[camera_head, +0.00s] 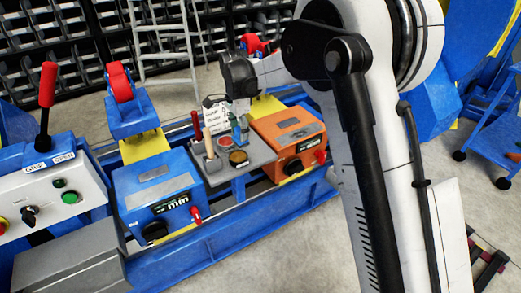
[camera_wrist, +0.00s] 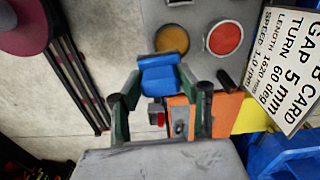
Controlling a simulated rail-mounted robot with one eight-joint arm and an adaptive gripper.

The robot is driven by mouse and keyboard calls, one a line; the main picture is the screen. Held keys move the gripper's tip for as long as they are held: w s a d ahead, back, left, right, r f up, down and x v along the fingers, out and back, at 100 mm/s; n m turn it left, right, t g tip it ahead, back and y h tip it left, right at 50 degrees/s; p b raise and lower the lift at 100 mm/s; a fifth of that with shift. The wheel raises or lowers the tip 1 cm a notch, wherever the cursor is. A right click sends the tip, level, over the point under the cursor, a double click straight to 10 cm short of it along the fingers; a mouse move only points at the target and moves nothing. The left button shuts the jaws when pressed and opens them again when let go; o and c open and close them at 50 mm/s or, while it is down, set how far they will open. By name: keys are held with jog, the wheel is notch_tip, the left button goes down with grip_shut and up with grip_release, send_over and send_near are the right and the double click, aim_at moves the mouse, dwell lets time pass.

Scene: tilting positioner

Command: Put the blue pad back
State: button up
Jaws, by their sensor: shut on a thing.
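The blue pad (camera_wrist: 160,75) is a small blue block between the fingertips of my gripper (camera_wrist: 160,92) in the wrist view. My gripper is shut on it, one finger on each side. In the wrist view the pad shows just below a round ochre disc (camera_wrist: 172,38) on the grey tray (camera_wrist: 198,14). In the head view my gripper (camera_head: 239,130) is over the tray (camera_head: 216,178), and the pad is too small there to make out clearly. I cannot tell its height above the tray.
A round red disc (camera_wrist: 224,37) is on the tray, right of the ochre one. A printed card (camera_head: 216,118) stands at the tray's back. A red-handled tool (camera_head: 197,128) stands at the tray's left. An orange box (camera_head: 288,135) and a blue box (camera_head: 155,190) flank the tray.

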jog(key=shift+a, duration=0.7)
jog(key=shift+w+f, duration=0.15)
jog(key=shift+w, duration=0.1)
jog(key=shift+m, duration=0.3)
jog(key=w+d+f+b, duration=0.1)
jog(key=w+d+f, duration=0.3)
jog(key=w+d, duration=0.1)
jog(key=w+d+f+b, duration=0.1)
jog(key=w+d+f, duration=0.1)
jog(key=d, duration=0.1)
jog(key=shift+w+d+f+b, duration=0.1)
jog(key=shift+w+f+b, duration=0.2)
jog(key=shift+f, duration=0.1)
jog(key=shift+f+b, duration=0.6)
jog(key=shift+f, duration=1.35)
jog(key=shift+f, duration=0.15)
jog(key=o, duration=1.1)
jog(key=shift+c, duration=0.2)
jog(key=shift+o, duration=0.2)
